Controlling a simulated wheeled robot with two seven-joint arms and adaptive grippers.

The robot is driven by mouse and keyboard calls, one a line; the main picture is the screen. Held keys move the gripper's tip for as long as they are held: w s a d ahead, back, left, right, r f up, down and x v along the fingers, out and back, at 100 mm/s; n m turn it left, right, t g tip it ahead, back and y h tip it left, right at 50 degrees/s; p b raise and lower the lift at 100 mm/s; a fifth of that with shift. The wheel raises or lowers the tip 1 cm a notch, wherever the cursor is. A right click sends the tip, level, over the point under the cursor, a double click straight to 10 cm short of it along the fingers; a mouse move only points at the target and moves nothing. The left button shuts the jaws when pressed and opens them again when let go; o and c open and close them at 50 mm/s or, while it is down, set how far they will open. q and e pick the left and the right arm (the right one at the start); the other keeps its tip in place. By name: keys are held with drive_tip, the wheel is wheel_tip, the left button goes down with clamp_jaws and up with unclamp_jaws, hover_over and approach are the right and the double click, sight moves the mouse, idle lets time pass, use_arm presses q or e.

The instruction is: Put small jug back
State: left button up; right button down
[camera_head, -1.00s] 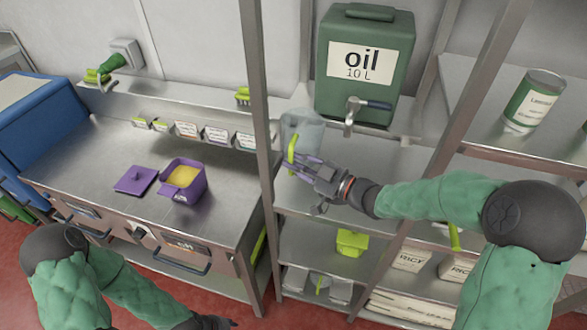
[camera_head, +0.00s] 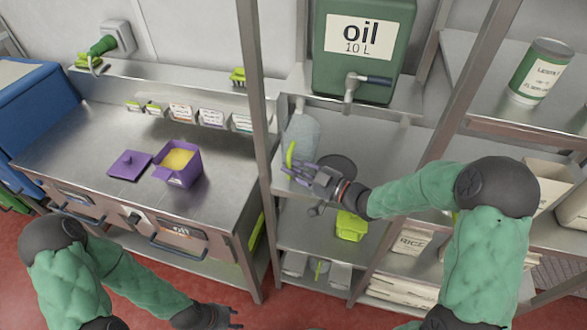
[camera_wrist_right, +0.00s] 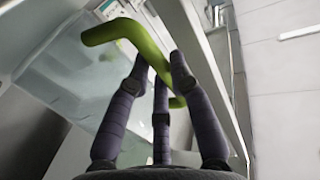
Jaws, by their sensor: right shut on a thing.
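The small jug (camera_head: 303,133) is a clear, bluish vessel with a lime-green handle, in the head view at the left side of the shelf rack, below and left of the oil container. My right gripper (camera_head: 293,172) is shut on its handle. In the right wrist view the purple fingers (camera_wrist_right: 155,70) close around the green handle (camera_wrist_right: 130,35), with the clear jug body (camera_wrist_right: 75,80) behind it. I cannot tell whether the jug's base touches the shelf (camera_head: 385,155). My left gripper (camera_head: 232,318) hangs low at the bottom edge, empty and away from the jug; its finger opening is unclear.
A green oil container (camera_head: 362,70) with a tap stands above the shelf. A rack post (camera_head: 258,110) is close left of the jug. A dark round disc (camera_head: 338,167) lies on the shelf. A purple box (camera_head: 180,165) stands on the left counter.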

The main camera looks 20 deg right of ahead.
drive_tip(key=shift+f, duration=0.2)
drive_tip(key=c, duration=1.1)
unclamp_jaws()
drive_tip(key=shift+r, duration=0.2)
drive_tip(key=shift+s+d+r, duration=0.1)
drive_tip(key=shift+s+d, duration=0.05)
drive_tip(key=p+v, duration=0.2)
drive_tip(key=v, duration=0.9)
drive_tip(key=shift+s+d, duration=0.2)
drive_tip(key=shift+s, duration=0.05)
